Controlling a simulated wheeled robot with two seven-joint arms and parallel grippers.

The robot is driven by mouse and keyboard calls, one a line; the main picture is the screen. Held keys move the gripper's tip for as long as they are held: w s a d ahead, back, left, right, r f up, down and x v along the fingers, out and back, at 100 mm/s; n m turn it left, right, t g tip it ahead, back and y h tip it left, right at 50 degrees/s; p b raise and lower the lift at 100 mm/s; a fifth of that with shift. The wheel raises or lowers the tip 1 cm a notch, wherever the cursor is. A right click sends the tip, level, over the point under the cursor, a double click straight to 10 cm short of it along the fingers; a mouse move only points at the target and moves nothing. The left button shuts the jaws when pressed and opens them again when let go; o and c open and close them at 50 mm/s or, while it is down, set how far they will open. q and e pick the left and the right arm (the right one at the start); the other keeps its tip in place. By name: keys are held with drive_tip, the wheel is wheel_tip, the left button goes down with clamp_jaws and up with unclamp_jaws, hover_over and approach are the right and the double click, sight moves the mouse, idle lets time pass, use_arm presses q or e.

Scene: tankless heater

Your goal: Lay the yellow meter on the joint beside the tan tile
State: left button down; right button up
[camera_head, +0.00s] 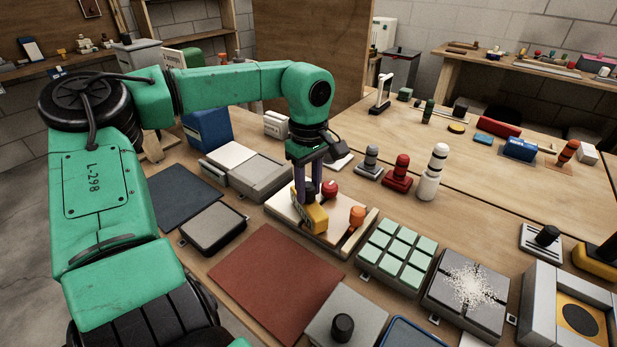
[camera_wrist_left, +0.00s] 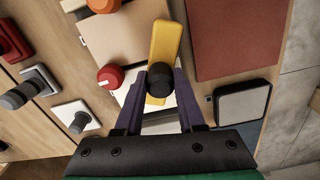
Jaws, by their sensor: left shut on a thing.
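My left gripper (camera_head: 309,190) reaches down over a low board (camera_head: 298,232) near the middle of the table. Its purple fingers are shut on the black round part of the yellow meter (camera_head: 315,218). In the left wrist view the meter (camera_wrist_left: 165,42) lies lengthwise away from the fingers, with its black part (camera_wrist_left: 160,78) between them. The tan tile (camera_wrist_left: 122,38) is beside the meter, and a paler tile edge shows below it. The joint is partly hidden by the meter and fingers. I cannot tell whether the meter touches the board. My right gripper is out of view.
A red knob (camera_head: 329,188) and an orange knob (camera_head: 357,216) stand close to the gripper. A green-tiled block (camera_head: 398,252) is at right, and a dark red mat (camera_head: 275,278) lies in front. Red (camera_head: 400,172) and white (camera_head: 434,172) upright pieces stand behind.

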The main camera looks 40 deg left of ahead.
use_arm(q)
drive_tip(key=shift+f, duration=0.3)
drive_tip(key=shift+c, duration=2.2)
unclamp_jaws()
wheel_tip(320, 180, up, 14)
drive_tip(key=shift+r+p, duration=0.25)
drive_tip(key=shift+p, duration=0.1)
